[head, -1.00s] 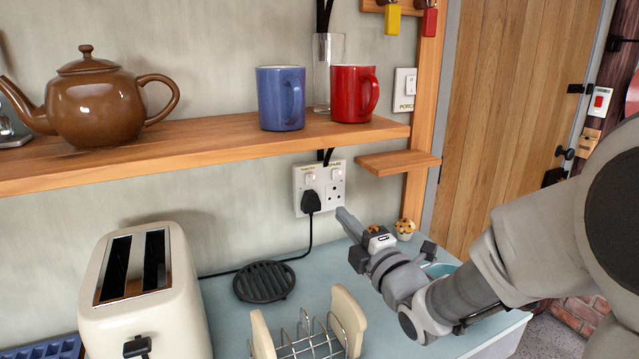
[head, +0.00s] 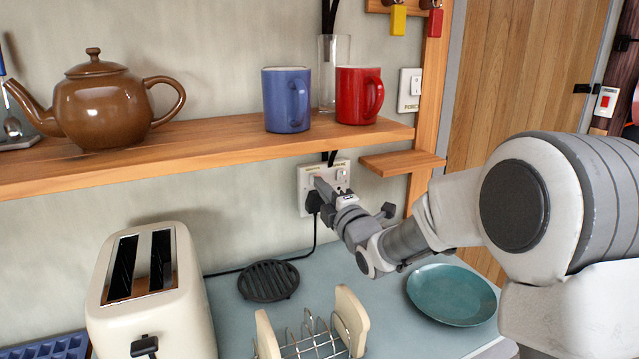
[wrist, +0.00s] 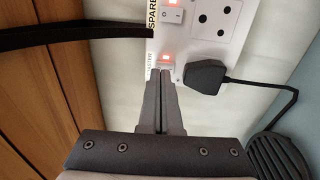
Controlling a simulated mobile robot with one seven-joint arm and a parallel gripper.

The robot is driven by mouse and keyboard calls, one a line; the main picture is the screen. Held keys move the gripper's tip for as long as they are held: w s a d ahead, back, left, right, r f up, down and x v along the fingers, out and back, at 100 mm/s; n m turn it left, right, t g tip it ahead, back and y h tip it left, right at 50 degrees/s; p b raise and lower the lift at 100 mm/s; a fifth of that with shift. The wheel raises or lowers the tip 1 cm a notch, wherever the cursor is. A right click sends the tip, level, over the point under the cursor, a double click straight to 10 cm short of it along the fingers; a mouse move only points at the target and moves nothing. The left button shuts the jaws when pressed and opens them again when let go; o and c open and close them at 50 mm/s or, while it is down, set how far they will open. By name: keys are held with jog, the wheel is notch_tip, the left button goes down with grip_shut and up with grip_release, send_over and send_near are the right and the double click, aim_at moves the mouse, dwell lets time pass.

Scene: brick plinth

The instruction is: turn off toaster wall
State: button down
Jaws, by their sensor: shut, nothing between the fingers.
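The double wall socket (head: 306,177) is on the wall below the shelf, and my gripper partly covers it. In the wrist view the socket plate (wrist: 235,38) has two switches, labelled SPARE and, partly hidden, TOASTER. The toaster switch (wrist: 166,65) shows a red light. The spare switch (wrist: 173,15) shows red too. A black plug (wrist: 206,76) is in the toaster side, with its cable (head: 315,237) running toward the cream toaster (head: 150,290). My gripper (head: 320,182) is shut and empty, its tips (wrist: 165,78) at the toaster switch. I cannot tell whether they touch it.
The wooden shelf (head: 210,152) above carries a brown teapot (head: 100,108), a blue mug (head: 284,100) and a red mug (head: 357,95). A toast rack (head: 315,340), a black trivet (head: 268,281) and a teal plate (head: 452,294) stand on the counter below.

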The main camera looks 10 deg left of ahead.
jog(key=shift+w+a+r, duration=0.1)
jog(key=shift+w+a, duration=0.3)
jog(key=shift+w, duration=0.15)
